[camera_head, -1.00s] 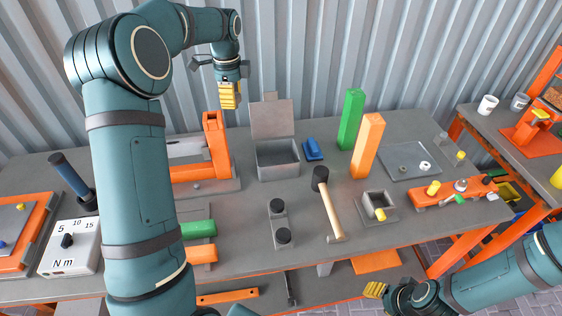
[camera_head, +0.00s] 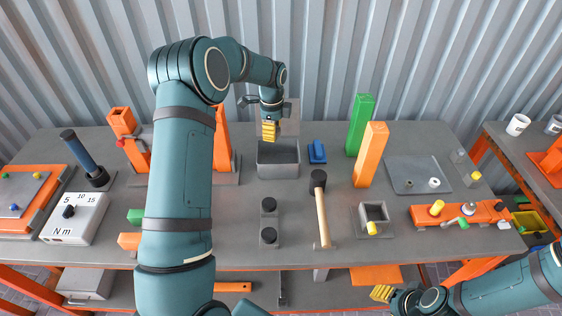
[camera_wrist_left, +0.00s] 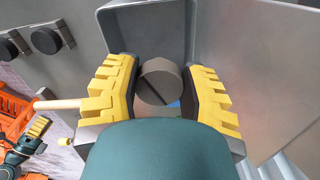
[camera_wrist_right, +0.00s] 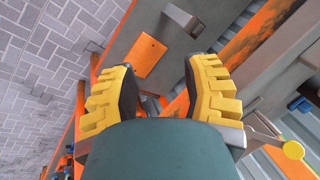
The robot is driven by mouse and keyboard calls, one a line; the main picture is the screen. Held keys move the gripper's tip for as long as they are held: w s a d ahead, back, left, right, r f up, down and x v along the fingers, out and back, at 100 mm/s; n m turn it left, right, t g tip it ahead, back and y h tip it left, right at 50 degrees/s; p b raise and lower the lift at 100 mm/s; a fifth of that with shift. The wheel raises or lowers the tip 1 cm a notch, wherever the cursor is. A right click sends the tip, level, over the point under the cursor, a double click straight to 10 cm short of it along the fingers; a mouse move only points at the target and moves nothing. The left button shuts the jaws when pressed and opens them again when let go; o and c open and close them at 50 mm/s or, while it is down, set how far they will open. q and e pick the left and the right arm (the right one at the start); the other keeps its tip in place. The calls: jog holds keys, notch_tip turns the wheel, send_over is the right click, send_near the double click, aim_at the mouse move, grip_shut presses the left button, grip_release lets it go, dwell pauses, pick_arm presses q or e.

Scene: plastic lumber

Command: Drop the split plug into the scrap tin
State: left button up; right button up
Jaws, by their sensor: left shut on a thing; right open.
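The scrap tin (camera_head: 278,172) is a grey open box at the back middle of the bench, its lid (camera_head: 291,118) raised behind it. My left gripper (camera_head: 269,131) points down over the tin's opening. It is shut on the split plug (camera_wrist_left: 160,82), a grey round piece with a dark line across its face, in the left wrist view. The tin's wall (camera_wrist_left: 148,32) shows beyond the fingers there. The plug is hidden by the fingers in the head view. My right gripper (camera_head: 381,293) is open and empty, low in front of the bench's front edge.
A blue block (camera_head: 317,153) lies just right of the tin. A green post (camera_head: 360,125) and an orange post (camera_head: 370,155) stand further right. A mallet (camera_head: 321,208) lies in front, beside two black knobs (camera_head: 269,220). An orange upright (camera_head: 223,140) stands left of the tin.

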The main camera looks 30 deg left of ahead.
aim_at(272, 144)
pick_arm(q)
jog(key=shift+f+b, duration=2)
jog(key=shift+f, duration=1)
jog(key=o, duration=1.1)
jog(key=shift+s+r, duration=0.1)
jog(key=shift+r, duration=0.1)
notch_tip(272, 144, up, 12)
jog(key=shift+f, duration=0.1)
jog(key=shift+s, duration=0.1)
